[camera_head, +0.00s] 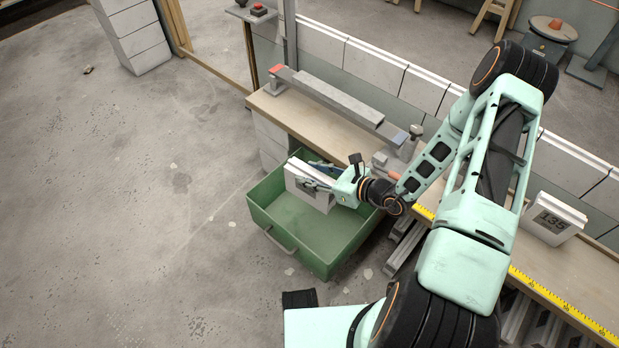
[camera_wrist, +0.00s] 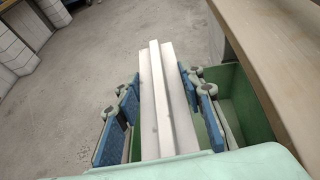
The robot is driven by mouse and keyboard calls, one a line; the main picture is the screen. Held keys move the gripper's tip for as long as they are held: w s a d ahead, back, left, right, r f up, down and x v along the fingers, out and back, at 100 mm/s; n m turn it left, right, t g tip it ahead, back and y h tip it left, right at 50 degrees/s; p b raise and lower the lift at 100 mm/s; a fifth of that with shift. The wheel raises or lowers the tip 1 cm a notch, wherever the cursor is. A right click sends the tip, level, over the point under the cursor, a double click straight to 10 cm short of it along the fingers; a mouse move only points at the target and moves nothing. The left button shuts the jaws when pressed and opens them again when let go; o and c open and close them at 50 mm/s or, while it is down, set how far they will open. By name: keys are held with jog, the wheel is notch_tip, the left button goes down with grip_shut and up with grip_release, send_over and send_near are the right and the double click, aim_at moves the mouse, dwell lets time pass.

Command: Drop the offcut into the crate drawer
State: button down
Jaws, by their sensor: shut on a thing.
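The offcut (camera_head: 309,185), a short pale grey profile piece, is held in my gripper (camera_head: 318,184) above the open crate drawer. In the wrist view the offcut (camera_wrist: 160,97) runs lengthwise between the two blue-padded fingers of my gripper (camera_wrist: 160,105), which are shut on its sides. The green crate drawer (camera_head: 291,253) is pulled out at the left end of the bench. Its bare floor shows in front of the offcut, and the part behind the offcut and gripper is hidden. A green wall of the drawer (camera_wrist: 238,95) also shows right of the fingers in the wrist view.
The wooden bench (camera_head: 300,123) runs diagonally, with a long metal bar (camera_head: 340,103) on it. Grey profiles (camera_head: 403,245) sit below.

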aim_at(332, 196)
jog(key=shift+s+a+f, duration=0.15)
jog(key=shift+a+f, duration=0.05)
jog(key=shift+f, duration=0.3)
jog(key=shift+f+b, duration=2.4)
jog(key=shift+f, duration=0.55)
jog(key=c, duration=1.3)
grip_release()
jog(key=shift+o, duration=0.4)
jog(key=shift+s+f, duration=0.1)
jog(key=shift+f, duration=0.05)
jog(key=v, duration=1.2)
